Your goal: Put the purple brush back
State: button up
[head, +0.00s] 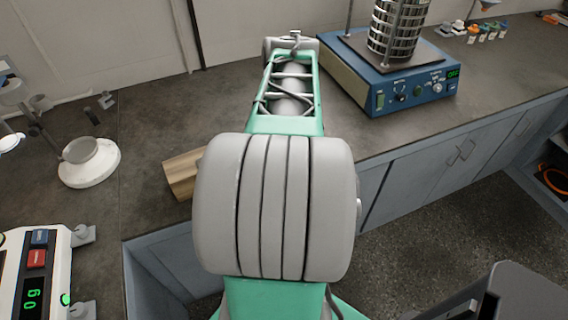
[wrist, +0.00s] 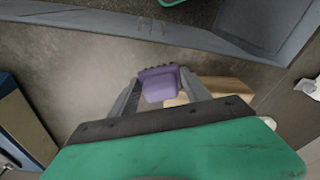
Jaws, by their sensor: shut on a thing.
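The purple brush (wrist: 161,84) shows in the wrist view as a purple block with a dark ridged far edge. My gripper (wrist: 159,77) is shut on it, with one finger on each side. The brush is above or at the grey counter; I cannot tell whether it touches. A pale wooden block (wrist: 228,87) lies just right of the brush in the wrist view, partly hidden by the finger. The same wooden block (head: 181,174) shows in the head view, partly behind my arm. My arm hides the gripper and the brush in the head view.
The blue sieve shaker (head: 410,92) with its sieve stack (head: 397,32) stands at the right rear. Small bottles (head: 484,34) stand beyond it. A balance (head: 34,270) is at lower left, near a white round stand (head: 90,168). The counter's front edge (head: 415,148) is close.

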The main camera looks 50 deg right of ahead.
jog(key=w+d+f, duration=0.2)
jog(key=d+f, duration=0.1)
jog(key=d, duration=0.1)
jog(key=w+d+f+p, duration=0.1)
jog(key=d+f, duration=0.3)
jog(key=w+d+f+p, duration=0.1)
jog(key=w+d+f, duration=0.1)
jog(key=d+f, duration=0.1)
jog(key=shift+w+d+f, duration=0.3)
jog(key=shift+d+f, duration=0.1)
jog(key=shift+d, duration=0.35)
jog(key=f, duration=0.3)
jog(key=shift+w+d+f+p, duration=0.15)
jog(key=shift+d+f+p, duration=0.05)
jog(key=shift+f+p, duration=0.1)
jog(key=shift+f, duration=0.2)
jog(key=o, duration=1.2)
jog(key=shift+r, duration=0.1)
